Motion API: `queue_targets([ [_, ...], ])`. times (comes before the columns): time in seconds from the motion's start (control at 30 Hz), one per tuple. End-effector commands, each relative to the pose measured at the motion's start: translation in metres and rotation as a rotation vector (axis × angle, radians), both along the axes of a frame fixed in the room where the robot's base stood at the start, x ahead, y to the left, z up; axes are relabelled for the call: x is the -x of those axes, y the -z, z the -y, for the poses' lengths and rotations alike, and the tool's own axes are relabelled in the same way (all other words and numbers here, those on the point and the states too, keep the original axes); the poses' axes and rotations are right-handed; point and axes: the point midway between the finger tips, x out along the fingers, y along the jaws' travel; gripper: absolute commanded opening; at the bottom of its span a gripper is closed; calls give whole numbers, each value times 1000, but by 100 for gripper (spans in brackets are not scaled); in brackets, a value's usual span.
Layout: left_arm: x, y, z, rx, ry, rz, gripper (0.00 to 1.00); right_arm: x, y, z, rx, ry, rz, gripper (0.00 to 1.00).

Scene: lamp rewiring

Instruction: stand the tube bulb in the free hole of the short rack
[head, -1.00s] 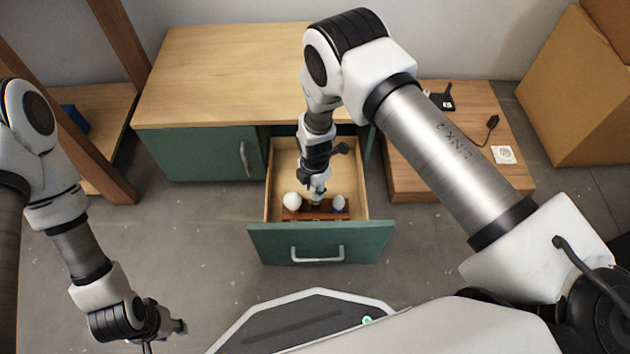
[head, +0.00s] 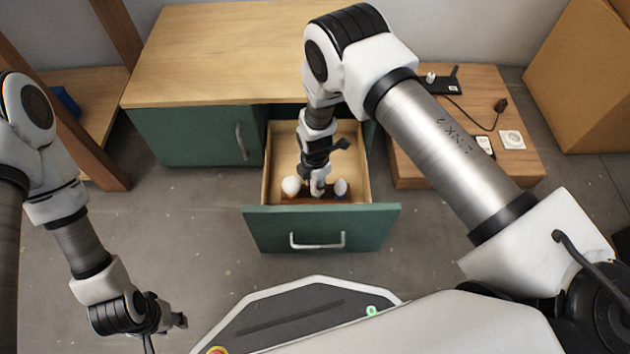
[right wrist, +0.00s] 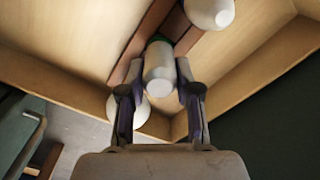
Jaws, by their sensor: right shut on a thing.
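The short rack (head: 325,200), a reddish-brown wooden strip, lies inside the open drawer near its front; it also shows in the right wrist view (right wrist: 128,68). A round white bulb stands at its left end (head: 291,186) and another white bulb at its right end (head: 341,187). My right gripper (head: 317,188) is down between them. In the right wrist view its fingers are shut on the white tube bulb (right wrist: 158,72), whose green collar is at the rack's middle. I cannot tell how deep it sits. My left gripper (head: 178,321) is low at the left, away from the rack; its jaws are unclear.
The drawer's green front (head: 320,229) and wooden side walls surround the rack closely. A wooden desk top (head: 210,60) is behind on the left. A low wooden platform (head: 415,165) with small electrical parts is right of the drawer. Floor is clear before the drawer.

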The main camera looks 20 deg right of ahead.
Motion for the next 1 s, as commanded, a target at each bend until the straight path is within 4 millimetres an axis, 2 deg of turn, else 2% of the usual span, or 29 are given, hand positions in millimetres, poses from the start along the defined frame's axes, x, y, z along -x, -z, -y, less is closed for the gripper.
queue_targets([
  [0.8, 0, -5, 0, 0, 0, 0, 37, 0, 4, 0, 0, 1, 0, 2],
  [0.83, 0, -5, 0, 0, 0, 0, 37, 0, 4, 0, 0, 1, 0, 36],
  [0.9, 0, -5, 0, 0, 0, 0, 37, 0, 4, 0, 0, 1, 0, 61],
  [1.0, 0, -5, 0, 0, 0, 0, 37, 0, 4, 0, 0, 1, 0, 62],
])
